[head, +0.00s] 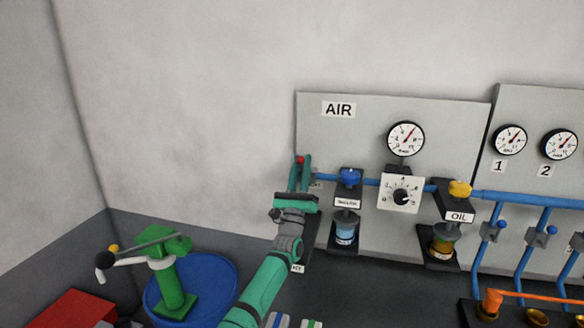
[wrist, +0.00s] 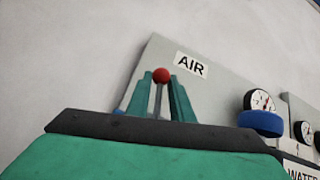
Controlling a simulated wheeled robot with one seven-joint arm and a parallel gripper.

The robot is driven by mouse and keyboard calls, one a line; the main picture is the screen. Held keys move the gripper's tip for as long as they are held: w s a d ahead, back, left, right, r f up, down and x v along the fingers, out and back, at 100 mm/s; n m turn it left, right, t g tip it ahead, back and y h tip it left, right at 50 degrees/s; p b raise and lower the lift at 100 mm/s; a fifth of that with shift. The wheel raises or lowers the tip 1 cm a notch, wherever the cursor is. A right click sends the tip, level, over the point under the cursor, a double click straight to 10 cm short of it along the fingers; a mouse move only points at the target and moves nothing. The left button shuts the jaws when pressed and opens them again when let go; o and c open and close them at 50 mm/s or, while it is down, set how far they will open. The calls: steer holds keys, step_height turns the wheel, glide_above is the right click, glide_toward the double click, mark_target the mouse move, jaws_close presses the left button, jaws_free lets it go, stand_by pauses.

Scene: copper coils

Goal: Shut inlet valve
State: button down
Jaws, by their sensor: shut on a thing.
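The inlet valve shows as an upright lever with a red ball knob (head: 300,159) at the left end of the blue pipe on the AIR panel. In the wrist view the red knob (wrist: 161,75) stands above a thin grey stem (wrist: 158,100). My gripper (head: 301,172) is at this lever, with its green fingers on either side of the stem just below the knob. In the wrist view the fingers of my gripper (wrist: 162,95) point up toward the knob and are shut on the lever. The valve body is mostly hidden behind my gripper.
To the right on the AIR panel (head: 450,115) are a blue-topped unit (head: 348,177), a round gauge (head: 405,138), a dial (head: 401,194) and a yellow-topped oil unit (head: 459,190). A green hand press (head: 172,280) stands on a blue round top (head: 222,285) at lower left.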

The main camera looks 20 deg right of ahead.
steer(key=shift+s+d+f+m+g+h, duration=0.1)
steer(key=shift+d+m+g+h, duration=0.05)
steer(key=shift+m+g+h, duration=0.7)
steer(key=shift+s+d+r+m+g+h, duration=0.15)
steer(key=shift+m+g+h, duration=0.35)
steer(key=shift+m, duration=0.5)
steer(key=shift+d+f+m+g+h, duration=0.2)
steer(key=shift+m+g+h, duration=0.35)
steer(key=shift+m+h, duration=0.3)
steer(key=shift+d+m, duration=0.1)
steer(key=shift+m, duration=0.4)
steer(key=c, duration=1.9)
jaws_free()
steer(key=shift+s, duration=0.1)
steer(key=shift+a+f, duration=0.1)
steer(key=shift+a, duration=0.15)
steer(key=v, duration=1)
steer(key=shift+s, duration=0.15)
